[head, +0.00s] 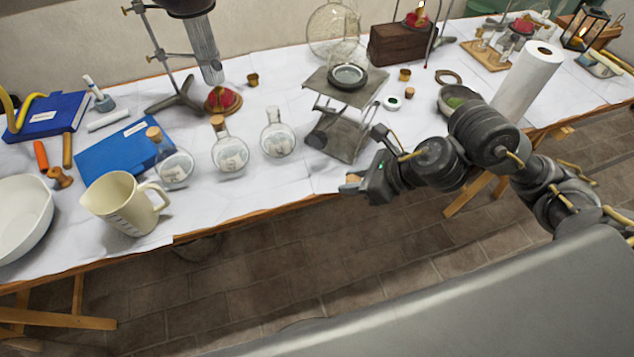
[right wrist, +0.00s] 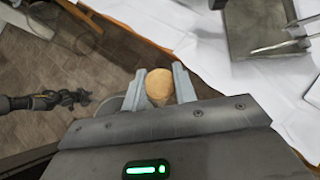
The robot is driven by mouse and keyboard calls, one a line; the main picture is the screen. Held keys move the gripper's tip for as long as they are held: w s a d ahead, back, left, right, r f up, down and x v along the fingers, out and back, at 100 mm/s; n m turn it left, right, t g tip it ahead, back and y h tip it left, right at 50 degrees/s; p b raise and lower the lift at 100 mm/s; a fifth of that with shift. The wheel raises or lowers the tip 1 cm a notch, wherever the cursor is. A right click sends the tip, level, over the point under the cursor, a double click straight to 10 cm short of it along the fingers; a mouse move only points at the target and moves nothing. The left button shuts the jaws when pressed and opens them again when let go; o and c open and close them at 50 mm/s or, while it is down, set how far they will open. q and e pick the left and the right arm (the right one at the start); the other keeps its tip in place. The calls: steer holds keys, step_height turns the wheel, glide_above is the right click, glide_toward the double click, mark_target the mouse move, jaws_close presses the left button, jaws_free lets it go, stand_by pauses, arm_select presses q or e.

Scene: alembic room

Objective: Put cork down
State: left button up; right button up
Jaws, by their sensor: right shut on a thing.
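My right gripper (head: 352,184) is at the front edge of the table, in front of the lab jack. In the right wrist view its two fingers (right wrist: 160,88) are shut on a round tan cork (right wrist: 159,86). The cork shows only in small part in the head view. Of the three round flasks on the table, the left flask (head: 174,168) and the middle flask (head: 230,154) have corks in their necks. The right flask (head: 278,140) has an open neck.
The lab jack (head: 345,90) stands behind my right gripper and holds a round flask on a ring. A beige jug (head: 125,205) and a white basin (head: 22,215) stand at the left. White cloth (head: 270,185) is bare between the flasks and the front edge.

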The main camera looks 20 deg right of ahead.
steer(key=w+a+f, duration=0.1)
steer(key=w+f, duration=0.2)
steer(key=w, duration=0.1)
steer(key=w+a+f, duration=0.2)
steer(key=w+f, duration=0.1)
steer(key=w, duration=0.1)
steer(key=w+a+f+b, duration=0.1)
steer(key=w+f, duration=0.2)
steer(key=w, duration=0.1)
steer(key=shift+w+a+f, duration=0.1)
steer(key=shift+w+a, duration=0.25)
steer(key=shift+w+f, duration=0.2)
steer(key=shift+f, duration=1.6)
steer(key=shift+f, duration=0.1)
steer(key=shift+f, duration=0.1)
steer(key=o, duration=1)
